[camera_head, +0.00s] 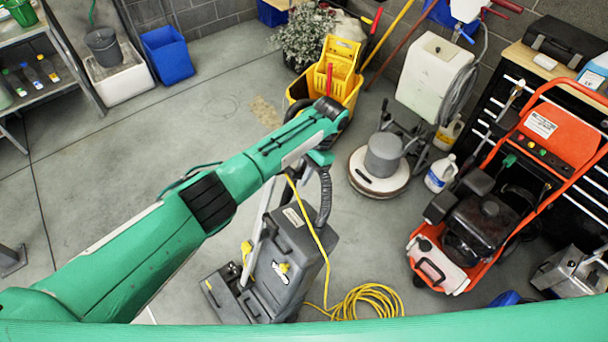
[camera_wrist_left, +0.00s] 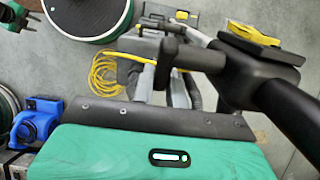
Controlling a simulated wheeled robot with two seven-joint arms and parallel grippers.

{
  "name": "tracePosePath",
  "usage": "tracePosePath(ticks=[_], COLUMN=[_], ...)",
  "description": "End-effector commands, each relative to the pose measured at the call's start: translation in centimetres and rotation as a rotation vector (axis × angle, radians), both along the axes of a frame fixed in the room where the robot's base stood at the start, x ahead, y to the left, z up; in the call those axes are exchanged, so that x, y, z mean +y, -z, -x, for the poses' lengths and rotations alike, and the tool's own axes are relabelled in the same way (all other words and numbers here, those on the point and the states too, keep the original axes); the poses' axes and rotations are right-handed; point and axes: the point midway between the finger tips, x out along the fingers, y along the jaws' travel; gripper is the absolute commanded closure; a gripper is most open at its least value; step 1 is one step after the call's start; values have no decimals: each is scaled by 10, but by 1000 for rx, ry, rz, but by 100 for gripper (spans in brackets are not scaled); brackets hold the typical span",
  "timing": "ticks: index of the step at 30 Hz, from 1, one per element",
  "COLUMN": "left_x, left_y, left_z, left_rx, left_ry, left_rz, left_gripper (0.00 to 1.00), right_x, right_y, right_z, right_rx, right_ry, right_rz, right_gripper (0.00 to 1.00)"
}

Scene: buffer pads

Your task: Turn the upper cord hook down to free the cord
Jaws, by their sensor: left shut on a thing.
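A yellow cord (camera_head: 309,228) runs down from the handle area to a coil on the floor. A dark cord hook (camera_wrist_left: 190,56) sticks out leftward from the handle. My left gripper (camera_wrist_left: 168,65) is at this hook and shut on it; its fingers are partly hidden. In the head view my wrist covers the hook.
The cord's coil (camera_head: 368,300) lies on the floor right of the machine. A yellow mop bucket (camera_head: 345,88) stands behind, a round floor polisher (camera_head: 380,170) to the right, and an orange pressure washer (camera_head: 470,235) farther right.

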Motion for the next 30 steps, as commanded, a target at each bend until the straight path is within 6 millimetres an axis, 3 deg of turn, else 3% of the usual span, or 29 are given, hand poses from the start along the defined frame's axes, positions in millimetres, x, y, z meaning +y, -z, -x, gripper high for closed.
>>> tracePosePath(ticks=[6,22,23,26,30], left_x=[1,2,2,2,2], left_y=[5,5,5,5,4], left_z=[2,2,2,2,2], left_rx=[41,55,55,55,54], left_ry=[0,0,0,0,0], left_rz=[-52,-72,-72,-72,-72], left_gripper=[100,100,84,64,64], right_x=[0,3,3,4,3], right_y=[10,11,11,11,11], right_z=[0,0,0,0,0], right_rx=[0,0,0,0,0], right_ry=[0,2,2,2,2], right_rz=[0,-3,-3,-4,-4], right_gripper=[64,64,64,64,64])
